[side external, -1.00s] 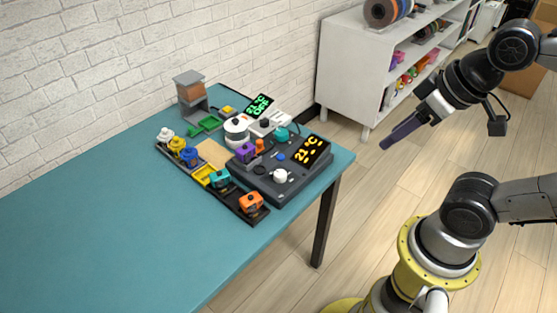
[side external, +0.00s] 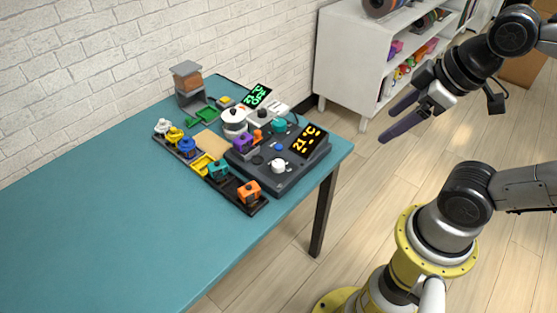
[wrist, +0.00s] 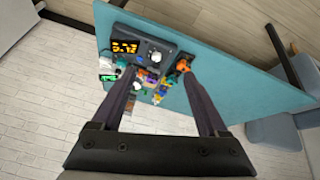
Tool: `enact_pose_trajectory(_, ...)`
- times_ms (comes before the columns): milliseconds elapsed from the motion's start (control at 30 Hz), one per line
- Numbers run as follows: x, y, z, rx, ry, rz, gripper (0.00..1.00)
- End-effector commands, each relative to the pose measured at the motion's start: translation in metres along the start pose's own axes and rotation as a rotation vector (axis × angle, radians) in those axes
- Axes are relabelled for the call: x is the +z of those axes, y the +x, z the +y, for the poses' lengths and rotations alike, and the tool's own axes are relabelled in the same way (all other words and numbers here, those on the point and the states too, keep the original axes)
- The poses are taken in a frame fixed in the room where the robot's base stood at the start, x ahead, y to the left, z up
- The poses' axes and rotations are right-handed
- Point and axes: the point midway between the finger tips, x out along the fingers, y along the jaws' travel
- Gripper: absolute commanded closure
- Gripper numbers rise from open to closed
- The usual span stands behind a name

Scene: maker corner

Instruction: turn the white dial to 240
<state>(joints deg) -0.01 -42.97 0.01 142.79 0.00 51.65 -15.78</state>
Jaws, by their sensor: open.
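The white dial (side external: 278,166) sits on the near part of a dark grey station (side external: 287,182) on the teal table. In the wrist view the white dial (wrist: 155,57) shows beside the station's amber display. That display (side external: 308,141) reads 21 °C with dashes below in the side view. My gripper (side external: 398,122) is open and empty, in the air right of the table and well apart from the dial. In the wrist view its two dark fingers (wrist: 160,88) spread apart below the station. The dial's pointer is too small to read.
Orange (side external: 249,191), teal and yellow blocks stand in a dark rack along the station's left side. A white pot (side external: 234,122) and a green display (side external: 257,96) reading OFF are behind. The table's left part is clear. A white shelf (side external: 345,70) stands behind.

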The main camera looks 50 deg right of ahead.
Motion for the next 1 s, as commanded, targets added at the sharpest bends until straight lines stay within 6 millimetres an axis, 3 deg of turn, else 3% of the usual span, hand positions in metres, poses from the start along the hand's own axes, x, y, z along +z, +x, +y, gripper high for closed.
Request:
enact_pose_trajectory(267, -0.048, -0.011, 0.013, 0.01, -0.64, 0.017, 0.23)
enact_pose_trajectory(533, -0.111, 0.016, 0.028, -0.059, -1.277, -0.039, 0.23)
enact_pose_trajectory(667, -0.143, 0.048, 0.034, -0.137, -1.582, -0.067, 0.23)
enact_pose_trajectory(800, -0.17, 0.093, 0.038, -0.241, -1.849, -0.084, 0.23)
enact_pose_trajectory(1000, -0.186, 0.168, 0.037, -0.41, -2.048, -0.102, 0.23)
